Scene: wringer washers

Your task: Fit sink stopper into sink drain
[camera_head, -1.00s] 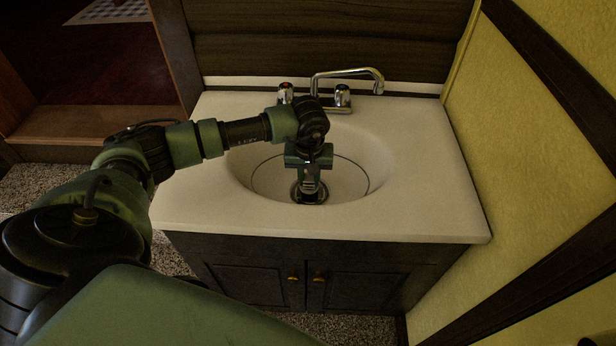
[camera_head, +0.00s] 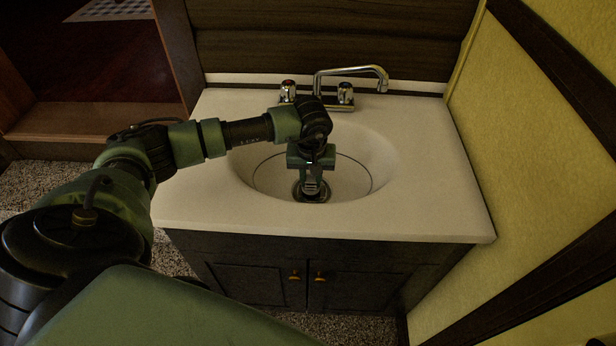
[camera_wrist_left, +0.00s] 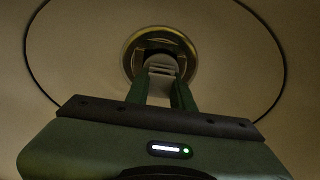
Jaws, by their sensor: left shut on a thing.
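The white sink basin (camera_head: 375,155) is set in a pale counter. The round metal drain (camera_head: 326,195) is at the bottom of the basin. My left gripper (camera_head: 311,192) points down at the drain, and in the left wrist view its fingers (camera_wrist_left: 160,85) reach over the drain ring (camera_wrist_left: 188,45). The left gripper is shut on a small dark stopper (camera_wrist_left: 155,48), mostly hidden by the fingers. I cannot tell whether the stopper is seated in the drain or just above it. My right gripper is not in view.
A chrome faucet (camera_head: 350,70) with two handles stands at the back of the counter (camera_head: 440,190). A yellow wall (camera_head: 520,130) closes off the right side. A dark cabinet (camera_head: 310,270) is below. The rest of the basin is empty.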

